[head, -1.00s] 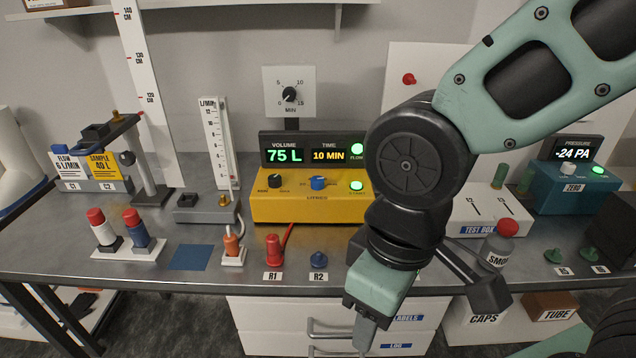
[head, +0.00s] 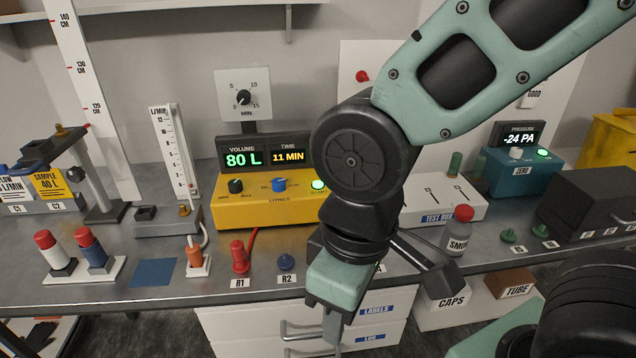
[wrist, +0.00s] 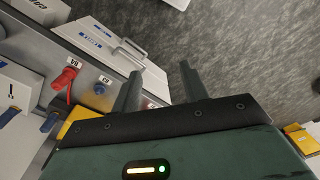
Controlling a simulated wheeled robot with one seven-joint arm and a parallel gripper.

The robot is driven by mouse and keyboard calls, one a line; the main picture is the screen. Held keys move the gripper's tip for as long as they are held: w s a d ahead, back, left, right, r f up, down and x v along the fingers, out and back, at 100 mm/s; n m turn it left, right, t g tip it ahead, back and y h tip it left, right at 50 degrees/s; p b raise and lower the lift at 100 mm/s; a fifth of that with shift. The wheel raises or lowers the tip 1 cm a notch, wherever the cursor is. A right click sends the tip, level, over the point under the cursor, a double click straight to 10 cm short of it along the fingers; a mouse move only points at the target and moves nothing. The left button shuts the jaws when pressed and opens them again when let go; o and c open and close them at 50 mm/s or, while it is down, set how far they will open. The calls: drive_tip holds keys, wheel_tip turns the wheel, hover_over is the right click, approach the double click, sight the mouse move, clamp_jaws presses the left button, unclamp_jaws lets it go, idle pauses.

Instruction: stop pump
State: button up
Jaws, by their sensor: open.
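The yellow pump box (head: 262,211) stands on the bench left of my arm in the head view. Its display (head: 262,157) reads 80 L and 11 MIN. On the box are a black knob (head: 235,186), a blue knob (head: 279,185) and a lit green button (head: 318,184) close to my arm's dark joint. My arm hides the right end of the box. My gripper (head: 334,325) points down in front of the bench edge, apart from the pump. In the wrist view my gripper (wrist: 160,82) is open and empty, above the floor and bench edge.
The red R1 plug (head: 239,257) and blue R2 plug (head: 285,262) stand at the bench's front edge. A smoke bottle (head: 455,240) and a teal pressure unit (head: 520,170) reading -24 PA stand to the right. White drawers (head: 240,325) are below the bench.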

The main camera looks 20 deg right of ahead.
clamp_jaws()
idle(1.5)
